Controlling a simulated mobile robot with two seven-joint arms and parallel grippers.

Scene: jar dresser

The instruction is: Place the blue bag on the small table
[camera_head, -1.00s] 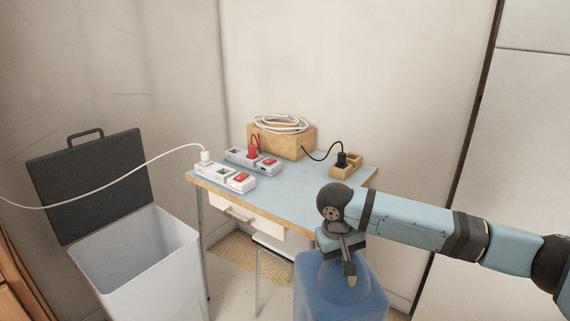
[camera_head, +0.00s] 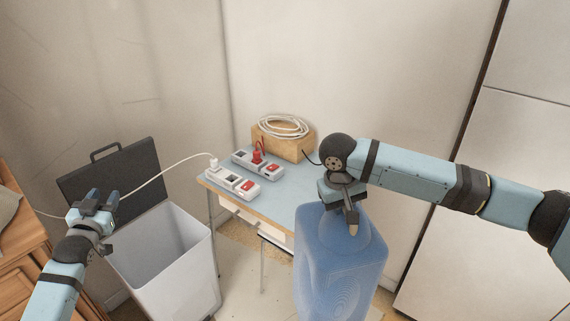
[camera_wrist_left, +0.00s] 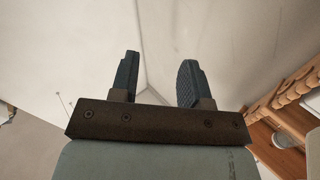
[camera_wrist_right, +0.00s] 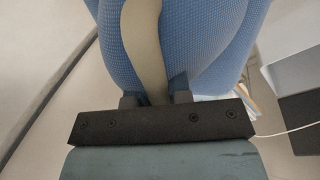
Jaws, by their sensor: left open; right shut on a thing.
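The blue bag (camera_head: 340,268) hangs from my right gripper (camera_head: 350,212), in front of the table's right part. The bag also fills much of the right wrist view (camera_wrist_right: 200,40), where a beige strap (camera_wrist_right: 145,45) runs down between the fingers of my right gripper. The small table (camera_head: 278,200) has a light blue top with wooden edges; its right side is hidden behind the bag and my right arm. My left gripper (camera_head: 98,208) is open and empty, in front of the bin's dark lid; its spread fingers (camera_wrist_left: 157,80) show in the left wrist view.
On the table stand white power strips (camera_head: 232,183) with red parts and a wooden box (camera_head: 290,148) with coiled white cable. A white bin (camera_head: 165,255) with a raised dark lid (camera_head: 125,170) stands left. A wooden dresser (camera_head: 20,250) is at far left.

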